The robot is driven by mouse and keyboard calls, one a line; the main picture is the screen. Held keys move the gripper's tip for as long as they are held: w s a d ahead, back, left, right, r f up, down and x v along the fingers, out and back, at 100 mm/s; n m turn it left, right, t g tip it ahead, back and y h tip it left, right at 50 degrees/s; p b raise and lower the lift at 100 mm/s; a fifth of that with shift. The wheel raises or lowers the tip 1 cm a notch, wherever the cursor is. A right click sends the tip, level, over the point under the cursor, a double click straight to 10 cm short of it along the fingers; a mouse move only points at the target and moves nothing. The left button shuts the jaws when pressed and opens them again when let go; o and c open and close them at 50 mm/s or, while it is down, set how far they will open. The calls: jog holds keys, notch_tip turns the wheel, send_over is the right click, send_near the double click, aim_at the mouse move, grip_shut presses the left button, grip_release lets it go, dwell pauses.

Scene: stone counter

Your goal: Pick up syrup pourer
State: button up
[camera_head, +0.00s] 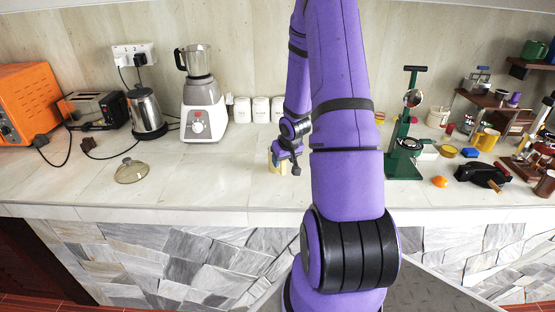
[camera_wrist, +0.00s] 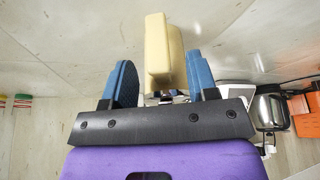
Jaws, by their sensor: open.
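The syrup pourer appears to be the pale yellow object (camera_head: 275,164) on the counter, just left of my arm in the head view. My gripper (camera_head: 287,154) is right at it and hides part of it. In the wrist view the pale yellow body (camera_wrist: 163,45) stands between the two blue fingers of my open gripper (camera_wrist: 163,78). A gap shows on its left side. The right finger looks close to it, and I cannot tell whether they touch. Its lower part is hidden behind the gripper.
A glass lid (camera_head: 131,171) lies on the counter at left. A blender (camera_head: 203,105), a kettle (camera_head: 146,112) and white canisters (camera_head: 260,110) stand behind. A green press (camera_head: 405,145) and an orange fruit (camera_head: 440,182) are to the right.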

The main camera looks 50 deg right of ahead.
jog(key=shift+x, duration=0.95)
jog(key=shift+r, duration=0.1)
grip_shut()
jog(key=shift+r, duration=0.3)
jog(key=shift+r, duration=1.35)
jog(key=shift+a+r, duration=0.15)
jog(key=w+a+r, duration=0.1)
jog(key=w+a, duration=0.1)
jog(key=a, duration=1.3)
jog(key=shift+w+r, duration=0.2)
jog(key=shift+w, duration=0.15)
